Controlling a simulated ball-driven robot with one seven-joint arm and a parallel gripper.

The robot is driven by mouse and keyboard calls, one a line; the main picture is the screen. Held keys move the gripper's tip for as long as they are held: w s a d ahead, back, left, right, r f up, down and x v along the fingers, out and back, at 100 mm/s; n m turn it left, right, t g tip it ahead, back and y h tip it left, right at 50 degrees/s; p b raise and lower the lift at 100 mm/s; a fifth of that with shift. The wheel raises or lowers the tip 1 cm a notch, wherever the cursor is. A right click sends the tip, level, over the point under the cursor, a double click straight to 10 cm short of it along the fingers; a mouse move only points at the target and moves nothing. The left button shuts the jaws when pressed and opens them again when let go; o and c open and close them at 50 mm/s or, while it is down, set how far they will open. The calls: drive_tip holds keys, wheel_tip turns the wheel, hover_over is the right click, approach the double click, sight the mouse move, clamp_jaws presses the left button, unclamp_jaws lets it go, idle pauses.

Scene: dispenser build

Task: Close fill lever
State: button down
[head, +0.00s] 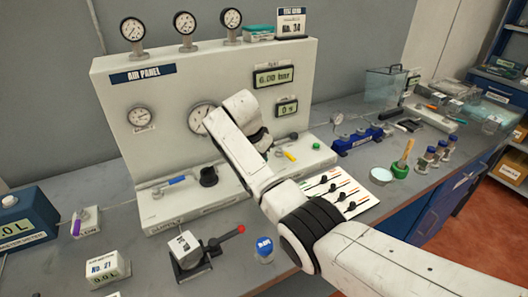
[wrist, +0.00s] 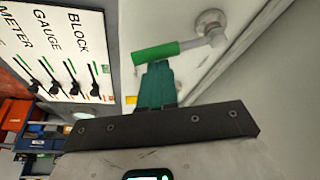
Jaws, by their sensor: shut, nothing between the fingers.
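A lever with a green handle (wrist: 155,52) and a metal pivot (wrist: 210,24) is on the pale panel base in the wrist view. No label on it is readable, so I cannot confirm that it is the fill lever. My gripper (wrist: 158,68) is shut and empty; its teal fingertips are right at the handle's underside, and I cannot tell whether they touch. My arm hides the fingers there.
The air panel (head: 110,95) stands behind. A blue-handled lever (head: 175,181) and a black cup-like part (head: 208,177) sit on its base. A card with sliders (head: 358,190) lies right of my wrist. A red-knobbed lever (head: 238,229) stands in front. A blue block rack (head: 357,141) is farther right.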

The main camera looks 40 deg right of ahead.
drive_tip(key=shift+s+a+p, duration=0.2)
drive_tip(key=shift+a+p, duration=0.1)
drive_tip(key=shift+a, duration=1)
drive_tip(key=shift+a+p, duration=0.15)
drive_tip(key=shift+p, duration=0.15)
drive_tip(key=d, duration=0.1)
drive_tip(key=d+p, duration=0.1)
drive_tip(key=d, duration=0.1)
drive_tip(key=d+r, duration=0.1)
drive_tip(key=shift+s+d+r+p, duration=0.1)
drive_tip(key=shift+s+d+p, duration=0.15)
drive_tip(key=shift+s+p, duration=0.15)
drive_tip(key=b+v, duration=0.2)
drive_tip(key=v, duration=0.7)
drive_tip(key=shift+w+a+r+b, duration=0.25)
drive_tip(key=shift+w+a+b, duration=0.1)
drive_tip(key=shift+w, duration=0.35)
